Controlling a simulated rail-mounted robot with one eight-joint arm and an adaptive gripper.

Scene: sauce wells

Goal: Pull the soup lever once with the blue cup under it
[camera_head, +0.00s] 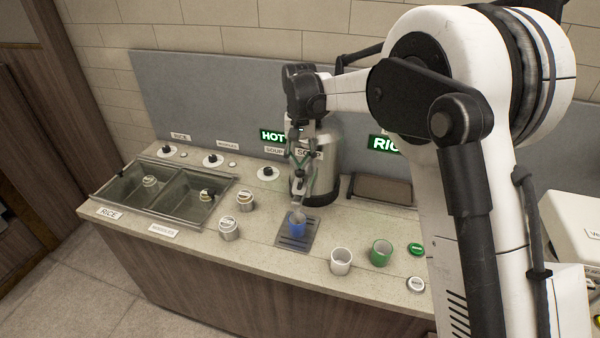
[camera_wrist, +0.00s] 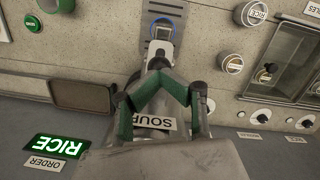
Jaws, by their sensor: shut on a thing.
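The blue cup (camera_head: 297,224) stands upright on the drip tray (camera_head: 290,242), below the front of the soup dispenser (camera_head: 326,150). Part of the cup's rim shows in the wrist view (camera_wrist: 162,22). My gripper (camera_head: 299,178) reaches down in front of the dispenser, above the cup. In the wrist view its green-padded fingers (camera_wrist: 158,68) meet at a pale lever or spout part (camera_wrist: 160,48) and are shut on it. The fingers hide most of the lever, so its exact tilt cannot be told. The cup's inside is not clear.
A white cup (camera_head: 341,261) and a green cup (camera_head: 381,252) stand right of the drip tray. Labelled tins (camera_head: 229,229) stand to its left, near the sunken rice and noodle wells (camera_head: 215,202). A dark tray (camera_head: 380,190) lies right of the dispenser.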

